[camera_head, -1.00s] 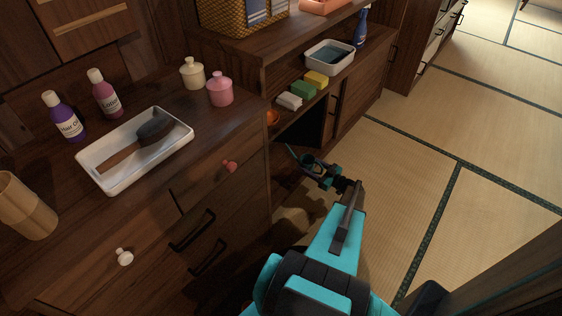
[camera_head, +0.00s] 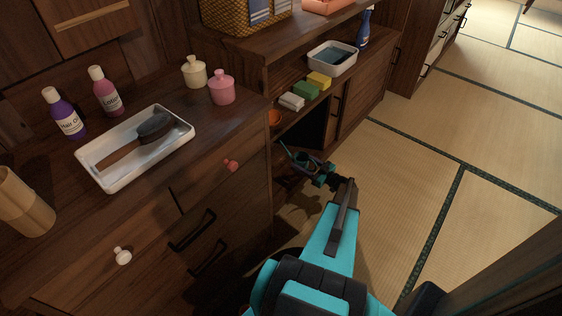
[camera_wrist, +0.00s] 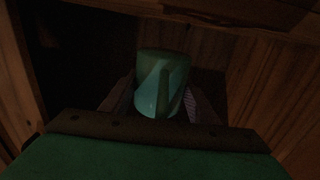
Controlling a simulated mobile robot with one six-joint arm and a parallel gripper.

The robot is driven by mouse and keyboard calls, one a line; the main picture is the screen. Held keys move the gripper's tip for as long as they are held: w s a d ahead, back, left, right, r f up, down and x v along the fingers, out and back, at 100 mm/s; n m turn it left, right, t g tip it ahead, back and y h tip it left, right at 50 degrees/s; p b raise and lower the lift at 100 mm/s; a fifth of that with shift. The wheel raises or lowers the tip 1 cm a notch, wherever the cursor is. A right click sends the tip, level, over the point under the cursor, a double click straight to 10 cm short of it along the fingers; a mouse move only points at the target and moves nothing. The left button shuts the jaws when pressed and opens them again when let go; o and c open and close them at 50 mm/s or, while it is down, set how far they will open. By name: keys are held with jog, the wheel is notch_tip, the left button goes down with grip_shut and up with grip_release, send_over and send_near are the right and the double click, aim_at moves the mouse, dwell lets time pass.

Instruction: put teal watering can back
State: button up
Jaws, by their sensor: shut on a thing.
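The teal watering can (camera_wrist: 160,68) is between the two fingers of my gripper (camera_wrist: 160,100) in the wrist view, and the gripper is shut on it. In the head view, my gripper (camera_head: 318,175) is low at the front of the dark cabinet opening (camera_head: 311,128). Part of the can (camera_head: 299,158), with a thin spout-like piece, shows just beyond the fingers. The rest of the can is hidden by the gripper and shadow. In the wrist view, wooden walls surround the can and the space behind it is dark.
A sliding door (camera_head: 357,99) stands right of the opening. Green (camera_head: 306,90) and yellow (camera_head: 319,80) blocks and a basin (camera_head: 333,57) sit on the shelf above. The drawer chest (camera_head: 220,215) is close on the left. Tatami floor (camera_head: 400,180) is clear on the right.

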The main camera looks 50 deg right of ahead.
jog(key=w+b, duration=0.1)
jog(key=w, duration=0.2)
jog(key=w+b, duration=0.1)
jog(key=w, duration=0.3)
jog(key=w+a+f+b, duration=0.1)
jog(key=w, duration=0.2)
jog(key=shift+w, duration=0.2)
jog(key=shift+w+a, duration=0.15)
jog(key=shift+w, duration=0.5)
jog(key=shift+f+b, duration=1.35)
jog(key=shift+f, duration=0.35)
jog(key=shift+f, duration=0.1)
jog(key=o, duration=1.2)
jog(key=shift+f, duration=0.1)
